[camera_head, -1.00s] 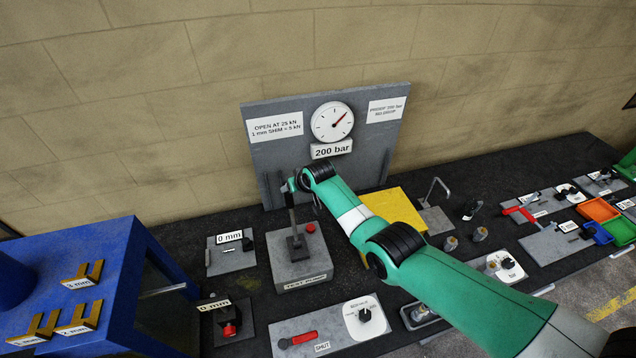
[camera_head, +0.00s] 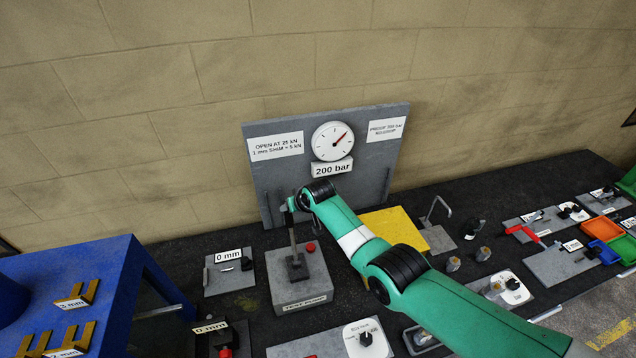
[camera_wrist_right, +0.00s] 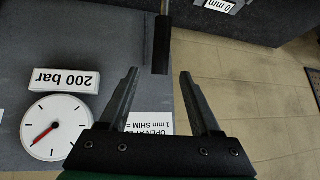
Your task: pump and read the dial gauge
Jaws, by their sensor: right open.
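The dial gauge (camera_head: 332,141) is a round white dial on the upright grey board, with its red pointer toward the upper right. It also shows upside down in the right wrist view (camera_wrist_right: 55,127). The label below it (camera_head: 333,168) reads 200 bar. The grey test pump (camera_head: 300,278) stands before the board, its lever (camera_head: 292,238) near upright. My right gripper (camera_head: 291,203) is at the lever's top, small in the head view. In the wrist view its fingers (camera_wrist_right: 160,75) are open, with the lever's black grip (camera_wrist_right: 162,45) between the tips, apart from both. My left gripper is not shown.
A red button (camera_head: 310,247) sits on the pump. A blue table (camera_head: 100,262) with yellow shims stands at the left. A yellow plate (camera_head: 395,228) lies behind my right arm. Several panels and bins fill the bench's right side.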

